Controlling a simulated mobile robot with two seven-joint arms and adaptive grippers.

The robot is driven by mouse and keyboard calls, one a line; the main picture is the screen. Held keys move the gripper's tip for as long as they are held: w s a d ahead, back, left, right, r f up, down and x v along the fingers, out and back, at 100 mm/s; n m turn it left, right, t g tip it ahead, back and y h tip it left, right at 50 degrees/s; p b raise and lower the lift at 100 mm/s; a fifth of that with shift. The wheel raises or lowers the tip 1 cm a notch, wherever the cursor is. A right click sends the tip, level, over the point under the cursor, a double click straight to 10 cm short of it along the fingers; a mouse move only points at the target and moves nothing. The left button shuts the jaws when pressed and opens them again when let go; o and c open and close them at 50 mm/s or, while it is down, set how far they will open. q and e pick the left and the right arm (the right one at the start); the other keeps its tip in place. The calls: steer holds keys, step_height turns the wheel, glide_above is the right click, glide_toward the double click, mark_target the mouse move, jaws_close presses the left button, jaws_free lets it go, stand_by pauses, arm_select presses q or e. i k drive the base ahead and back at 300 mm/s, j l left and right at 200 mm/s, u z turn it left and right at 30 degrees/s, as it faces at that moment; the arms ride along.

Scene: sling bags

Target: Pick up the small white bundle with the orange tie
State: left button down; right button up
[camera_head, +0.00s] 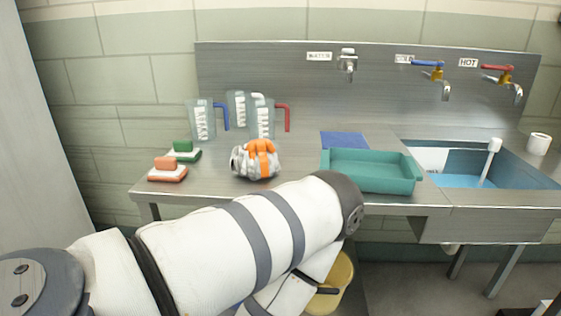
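A small white and grey bundle (241,163) with an orange tie (262,157) over its top and side lies on the steel counter (300,158), near the front edge. My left arm comes in from the lower left and bends at an elbow just in front of the counter, right of the bundle. Its lower part folds back down out of the picture. Neither gripper can be seen. Nothing is seen holding the bundle.
Clear jugs (201,120) with blue and red handles stand behind the bundle. Two brushes, green (183,150) and red (167,171), lie left of it. A teal tray (370,171), a blue cloth (344,140) and a sink (470,165) are to the right. A yellow bin (339,277) stands below.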

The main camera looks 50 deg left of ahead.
mark_target(258, 160)
steer(key=u, duration=1.75)
steer(key=i+j+z, duration=0.15)
steer(key=j, duration=0.2)
steer(key=j+z, duration=0.1)
steer(key=j, duration=0.25)
steer(key=i+j+z, duration=0.15)
steer(key=j, duration=0.2)
